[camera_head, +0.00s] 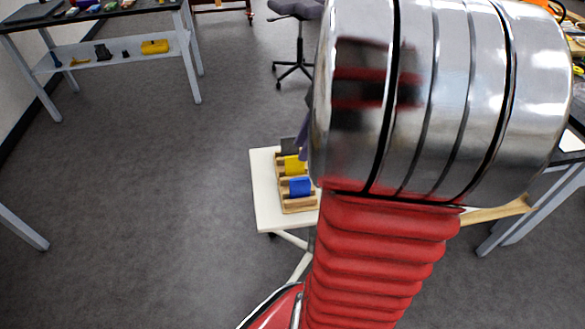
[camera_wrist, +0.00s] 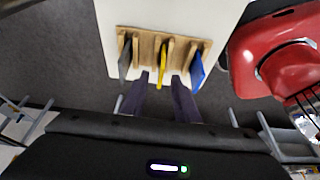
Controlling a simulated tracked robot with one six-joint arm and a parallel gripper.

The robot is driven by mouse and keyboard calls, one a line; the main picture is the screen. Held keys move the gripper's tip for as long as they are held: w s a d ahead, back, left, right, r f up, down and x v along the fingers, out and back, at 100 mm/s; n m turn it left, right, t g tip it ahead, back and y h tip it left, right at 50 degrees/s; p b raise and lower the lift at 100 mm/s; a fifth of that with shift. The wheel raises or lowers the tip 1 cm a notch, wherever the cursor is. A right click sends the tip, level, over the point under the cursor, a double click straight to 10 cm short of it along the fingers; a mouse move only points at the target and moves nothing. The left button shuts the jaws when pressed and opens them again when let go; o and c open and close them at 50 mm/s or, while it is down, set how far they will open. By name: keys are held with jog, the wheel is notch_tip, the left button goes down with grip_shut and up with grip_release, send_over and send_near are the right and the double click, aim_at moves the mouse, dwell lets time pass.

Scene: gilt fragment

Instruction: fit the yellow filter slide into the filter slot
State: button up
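The yellow filter slide (camera_head: 291,165) stands on edge in the middle of a wooden rack (camera_head: 299,206) on a small white table. It also shows in the wrist view (camera_wrist: 163,58), edge-on, between a grey slide (camera_wrist: 125,60) and a blue slide (camera_wrist: 197,70). My gripper (camera_wrist: 159,78) is open, with two dark purple fingers apart. In the wrist view the yellow slide lies just beyond the fingertips, in line with the gap between them. Whether the fingers overlap it in depth I cannot tell. In the head view my arm hides most of the gripper. I cannot make out the filter slot.
The white table (camera_head: 263,190) is partly hidden by my arm. A grey bench (camera_head: 110,55) with several small items stands at the back left. An office chair (camera_head: 297,40) stands behind. Another bench (camera_head: 545,190) is at the right.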

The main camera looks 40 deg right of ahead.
aim_at(295, 156)
jog(key=shift+a+x, duration=0.15)
jog(key=shift+x, duration=1.15)
jog(key=shift+a+x, duration=0.1)
jog(key=shift+x, duration=1.15)
jog(key=shift+w+r, duration=0.15)
jog(key=shift+c, duration=0.4)
grip_shut()
